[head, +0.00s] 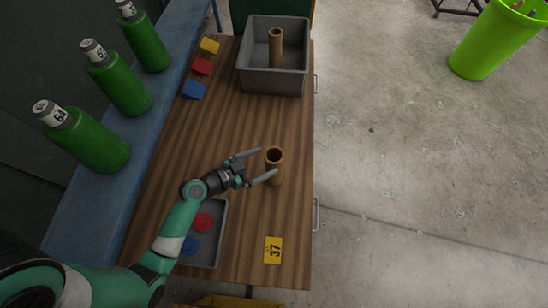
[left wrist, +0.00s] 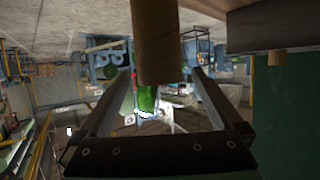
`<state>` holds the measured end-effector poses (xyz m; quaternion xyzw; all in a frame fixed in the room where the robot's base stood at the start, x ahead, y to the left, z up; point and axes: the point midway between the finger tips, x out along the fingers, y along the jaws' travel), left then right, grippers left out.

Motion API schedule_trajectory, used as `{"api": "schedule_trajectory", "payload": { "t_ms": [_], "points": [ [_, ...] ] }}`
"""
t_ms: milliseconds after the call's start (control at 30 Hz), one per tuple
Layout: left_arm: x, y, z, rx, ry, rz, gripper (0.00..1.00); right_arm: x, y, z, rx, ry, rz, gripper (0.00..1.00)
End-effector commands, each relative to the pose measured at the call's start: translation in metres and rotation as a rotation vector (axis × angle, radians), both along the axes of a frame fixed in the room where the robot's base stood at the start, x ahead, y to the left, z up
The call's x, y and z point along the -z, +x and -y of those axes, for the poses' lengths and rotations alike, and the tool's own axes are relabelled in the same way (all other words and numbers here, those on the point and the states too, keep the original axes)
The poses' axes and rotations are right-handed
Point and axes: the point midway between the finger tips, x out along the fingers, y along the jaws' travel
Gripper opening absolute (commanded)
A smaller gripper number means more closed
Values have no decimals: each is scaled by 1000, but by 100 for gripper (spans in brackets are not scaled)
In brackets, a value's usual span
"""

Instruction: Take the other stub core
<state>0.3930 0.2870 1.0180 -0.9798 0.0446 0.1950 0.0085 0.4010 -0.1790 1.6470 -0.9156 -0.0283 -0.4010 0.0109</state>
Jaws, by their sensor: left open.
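One stub core (head: 274,167), a brown hollow tube, stands upright on the wooden bench near its right edge. The other brown tube (head: 276,48) stands upright in the grey bin (head: 272,87) at the far end. My left gripper (head: 266,164) is open, with its fingers spread to either side of the near core. In the left wrist view the core (left wrist: 157,40) lies between the finger lines of the gripper (left wrist: 163,75). I cannot tell whether the fingers touch it. My right gripper is not in view.
A grey tray (head: 207,253) with red and blue discs and a yellow card (head: 273,250) marked 37 lie at the near end. Yellow, red and blue blocks (head: 201,66) line the left edge. A lime bin (head: 490,45) stands on the floor.

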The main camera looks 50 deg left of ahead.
Motion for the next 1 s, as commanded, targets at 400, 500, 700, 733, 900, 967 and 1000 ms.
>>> {"api": "schedule_trajectory", "payload": {
  "t_ms": [400,500,700,733,900,967,1000],
  "points": [
    [17,46,5,1,1,-1,100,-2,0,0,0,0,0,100],
    [16,45,5,0,1,-1,100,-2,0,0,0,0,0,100],
    [16,45,5,0,1,0,69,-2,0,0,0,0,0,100],
    [16,45,5,0,1,0,64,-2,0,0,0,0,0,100],
    [16,45,5,1,1,0,33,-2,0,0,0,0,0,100],
    [16,45,5,1,1,0,23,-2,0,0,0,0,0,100],
    [16,45,5,1,1,0,15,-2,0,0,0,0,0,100]
  ]
}}
